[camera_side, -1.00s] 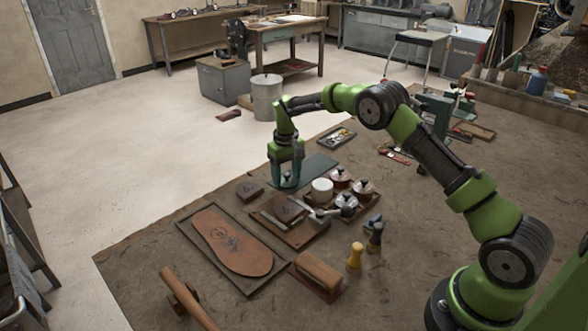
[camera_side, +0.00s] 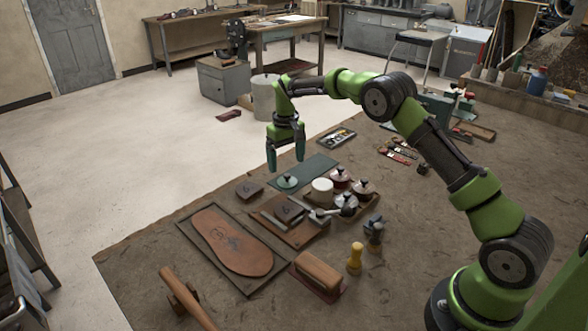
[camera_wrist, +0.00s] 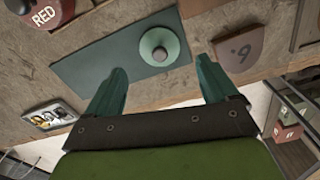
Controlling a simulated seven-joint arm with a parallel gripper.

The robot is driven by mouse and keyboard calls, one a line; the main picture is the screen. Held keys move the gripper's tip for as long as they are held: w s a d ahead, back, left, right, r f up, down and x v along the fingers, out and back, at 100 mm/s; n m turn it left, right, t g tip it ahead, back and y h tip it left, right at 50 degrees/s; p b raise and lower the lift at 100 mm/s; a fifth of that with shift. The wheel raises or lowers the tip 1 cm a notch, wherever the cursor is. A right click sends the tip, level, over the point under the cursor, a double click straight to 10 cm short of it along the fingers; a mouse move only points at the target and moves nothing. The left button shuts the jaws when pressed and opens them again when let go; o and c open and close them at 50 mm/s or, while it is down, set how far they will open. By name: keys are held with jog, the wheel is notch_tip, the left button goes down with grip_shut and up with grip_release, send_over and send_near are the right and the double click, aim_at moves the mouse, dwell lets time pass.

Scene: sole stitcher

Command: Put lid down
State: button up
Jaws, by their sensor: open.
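The lid (camera_side: 287,181) is a round green disc with a small knob on top. It lies flat, knob up, on the left part of a dark green mat (camera_side: 318,165) on the workbench. In the wrist view the lid (camera_wrist: 159,47) lies on the green mat (camera_wrist: 90,60), close to the mat's edge. My gripper (camera_side: 286,165) is above the lid in the side view, apart from it. Its two teal fingers (camera_wrist: 160,80) are spread wide with nothing between them.
A white cylinder (camera_side: 322,189) and a small brown block (camera_side: 249,190) are near. A leather sole (camera_side: 230,241) lies in front. The bench behind the mat has free room.

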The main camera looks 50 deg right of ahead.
notch_tip(320, 180, up, 7)
notch_tip(320, 180, up, 10)
jog(key=f+t, duration=0.1)
jog(key=t, duration=0.1)
send_over(287, 174)
jog(key=s+a, duration=0.3)
jog(key=s, duration=0.3)
jog(key=s+a+r+t+y, duration=0.1)
jog(key=s+a+r, duration=0.15)
jog(key=s, duration=0.25)
jog(key=s+a+r+t, duration=0.1)
jog(key=s+r, duration=0.3)
jog(key=s, duration=0.1)
jog(key=s+a+f+m+t, duration=0.1)
jog(key=s+a+f, duration=0.1)
jog(key=s, duration=0.6)
jog(key=s+a+f+t+y, duration=0.1)
jog(key=s+a+f+t, duration=0.1)
jog(key=s, duration=0.7)
jog(key=shift+s+a+m, duration=0.15)
jog(key=shift+a+m, duration=0.1)
jog(key=shift+m, duration=0.15)
